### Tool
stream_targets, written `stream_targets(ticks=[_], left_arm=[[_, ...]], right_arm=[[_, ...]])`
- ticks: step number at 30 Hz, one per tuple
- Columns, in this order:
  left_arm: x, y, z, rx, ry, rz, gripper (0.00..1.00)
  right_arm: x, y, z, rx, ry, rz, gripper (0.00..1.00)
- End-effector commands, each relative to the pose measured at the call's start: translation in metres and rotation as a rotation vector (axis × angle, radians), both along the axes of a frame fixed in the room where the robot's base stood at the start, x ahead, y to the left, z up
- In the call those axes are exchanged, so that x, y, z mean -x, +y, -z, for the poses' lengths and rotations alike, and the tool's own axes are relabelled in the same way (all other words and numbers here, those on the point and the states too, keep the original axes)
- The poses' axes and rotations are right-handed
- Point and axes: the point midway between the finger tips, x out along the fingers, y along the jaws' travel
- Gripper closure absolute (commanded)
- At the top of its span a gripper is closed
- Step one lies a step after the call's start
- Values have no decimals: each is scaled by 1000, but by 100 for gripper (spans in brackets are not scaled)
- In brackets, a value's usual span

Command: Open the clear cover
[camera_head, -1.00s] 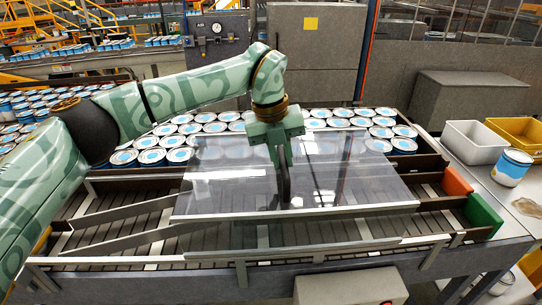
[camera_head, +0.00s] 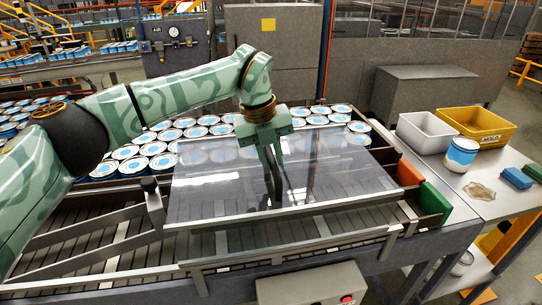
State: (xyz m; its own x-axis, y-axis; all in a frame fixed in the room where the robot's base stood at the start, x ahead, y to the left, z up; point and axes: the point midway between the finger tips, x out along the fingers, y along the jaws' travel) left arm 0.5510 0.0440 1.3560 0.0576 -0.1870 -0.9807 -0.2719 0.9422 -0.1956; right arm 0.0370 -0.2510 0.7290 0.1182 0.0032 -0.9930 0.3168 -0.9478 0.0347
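The clear cover (camera_head: 345,178) is a see-through flat panel with a pale metal front edge. It lies over the roller conveyor (camera_head: 110,236), and cans and rollers show through it. My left gripper (camera_head: 274,188) points down over the middle of the cover, with its dark fingertips close to the front edge. I cannot tell whether the fingertips touch the cover or how far apart they are. My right gripper is not in view.
Rows of blue-and-white cans (camera_head: 195,132) stand behind the cover. An orange block (camera_head: 408,172) and a green block (camera_head: 434,203) sit at the conveyor's right end. The right-hand table holds a grey bin (camera_head: 427,133), a yellow bin (camera_head: 478,127) and a can (camera_head: 461,155).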

Motion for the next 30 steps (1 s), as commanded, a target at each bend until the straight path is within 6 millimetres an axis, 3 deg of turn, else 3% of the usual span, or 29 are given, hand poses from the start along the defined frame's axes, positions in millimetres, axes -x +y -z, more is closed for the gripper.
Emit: stream_targets(ticks=[10,14,30], left_arm=[[0,0,-1,1,2,-1,62],[0,3,-11,0,-1,-1,62],[7,27,-139,1,-2,-2,62]], right_arm=[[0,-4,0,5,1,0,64],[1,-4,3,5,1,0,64],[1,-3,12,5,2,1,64]])
